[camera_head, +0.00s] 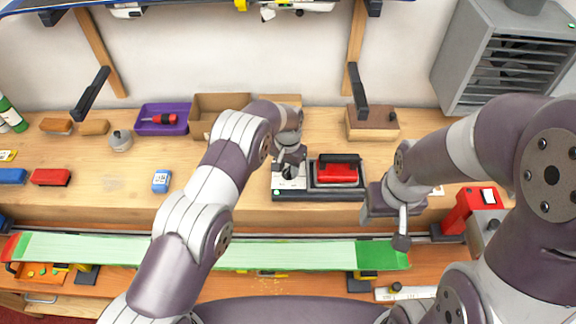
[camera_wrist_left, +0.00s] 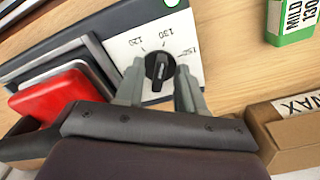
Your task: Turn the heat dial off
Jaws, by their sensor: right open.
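The heat dial (camera_wrist_left: 159,68) is a round black knob on a white panel (camera_wrist_left: 135,45) marked 120, 130 and a partly readable 150. My left gripper (camera_wrist_left: 160,78) is open, with one fingertip on each side of the knob. I cannot tell whether the fingers touch it. In the head view the same white panel (camera_head: 291,184) sits at the left end of a dark base, and my left gripper (camera_head: 287,165) hangs over it, hiding part of the dial. My right gripper (camera_head: 402,232) is open and empty, low above the bench's front edge at the right.
A red block with a dark handle (camera_head: 337,172) sits on the base beside the dial. A cardboard box (camera_head: 220,103) and wooden block (camera_head: 371,127) stand behind. A long green strip (camera_head: 100,250) runs along the front.

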